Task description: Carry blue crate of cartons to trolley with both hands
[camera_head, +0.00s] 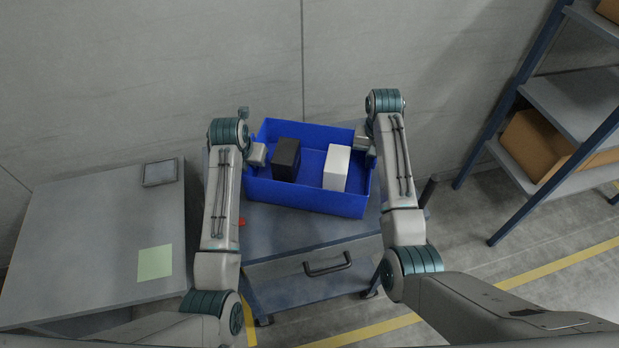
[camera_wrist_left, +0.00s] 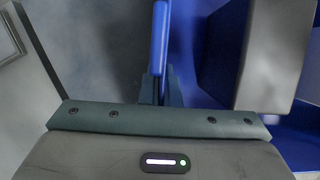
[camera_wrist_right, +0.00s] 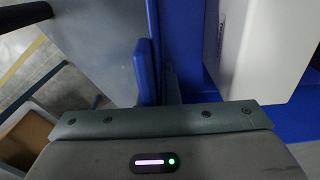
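The blue crate (camera_head: 305,196) rests level on top of the grey-blue trolley (camera_head: 284,233). It holds a black carton (camera_head: 286,158) and a white carton (camera_head: 336,167), standing apart. My left gripper (camera_head: 257,154) is at the crate's left wall; in the left wrist view its fingers (camera_wrist_left: 160,86) stand close on either side of the blue rim (camera_wrist_left: 160,40). My right gripper (camera_head: 362,142) is at the right wall; in the right wrist view the rim (camera_wrist_right: 147,70) lies against one finger, and the other is hidden, so its grip is unclear.
A grey table (camera_head: 90,225) with a green sheet (camera_head: 155,263) and a small grey device (camera_head: 160,172) stands left of the trolley. A shelf rack (camera_head: 565,105) with cardboard boxes (camera_head: 540,145) is at right. A wall is close behind.

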